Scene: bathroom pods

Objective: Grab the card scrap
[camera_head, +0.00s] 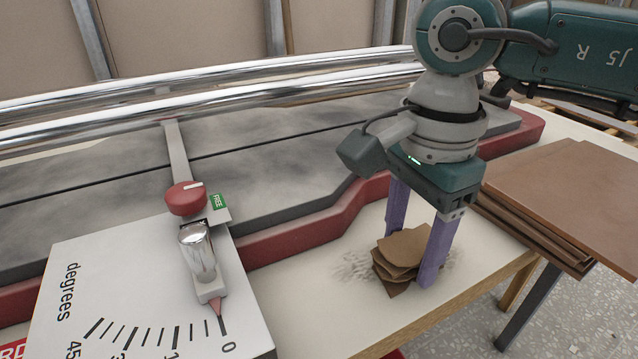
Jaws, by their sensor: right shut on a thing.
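The card scrap (402,254) is a small pile of irregular brown pieces on the pale tabletop, in front of the red-edged machine bed. My right gripper (409,259) points down from above with its two purple fingers on either side of the scrap. It is shut on the scrap, which sits between the fingers close to the table surface. I cannot tell whether the lowest piece touches the table. My left gripper is not in view.
A grey machine bed with red edge (300,228) and chrome rails (220,100) lies behind. A white degree plate (120,290) with a red knob (187,198) and pointer is at left. Stacked brown boards (575,200) lie right. Bare tabletop (340,310) lies in front.

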